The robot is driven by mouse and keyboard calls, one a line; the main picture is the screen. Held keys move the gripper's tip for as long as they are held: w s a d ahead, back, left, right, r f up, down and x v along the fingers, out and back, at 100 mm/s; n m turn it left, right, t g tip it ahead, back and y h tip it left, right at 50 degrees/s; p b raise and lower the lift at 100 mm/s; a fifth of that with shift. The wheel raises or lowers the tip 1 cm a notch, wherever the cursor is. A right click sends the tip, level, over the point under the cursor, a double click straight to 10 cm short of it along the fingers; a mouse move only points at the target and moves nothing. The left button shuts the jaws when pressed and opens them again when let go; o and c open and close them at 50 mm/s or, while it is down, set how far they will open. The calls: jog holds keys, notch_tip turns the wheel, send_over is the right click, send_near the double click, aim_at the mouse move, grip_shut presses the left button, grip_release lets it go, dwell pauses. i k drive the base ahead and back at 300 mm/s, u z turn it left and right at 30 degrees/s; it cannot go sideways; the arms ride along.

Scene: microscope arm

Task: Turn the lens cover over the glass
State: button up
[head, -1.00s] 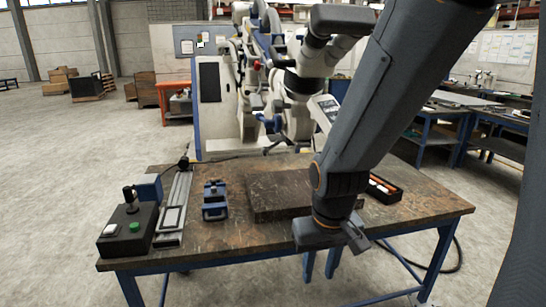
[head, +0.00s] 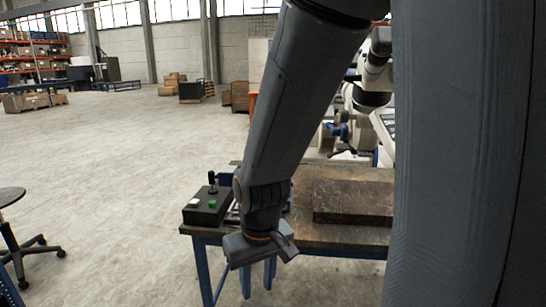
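The white microscope arm with its dark head (head: 372,92) stands behind the workbench at the upper right, partly hidden by my arm. A blue part (head: 339,130) shows low on its left side. I cannot pick out the lens cover or the glass. My gripper (head: 257,286) hangs in front of the bench's front edge, pointing down, left of the microscope and well apart from it. Its two blue-grey fingers are spread with nothing visible between them.
The workbench (head: 345,236) carries a dark slab (head: 352,198) and a black control box (head: 206,207) with a joystick. A stool (head: 12,230) stands at the far left. The floor between stool and bench is clear. Grey parts of my body fill the right side.

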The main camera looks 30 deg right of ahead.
aim_at(342, 148)
jog(key=u, duration=0.6)
jog(key=i, duration=0.95)
jog(key=z, duration=1.85)
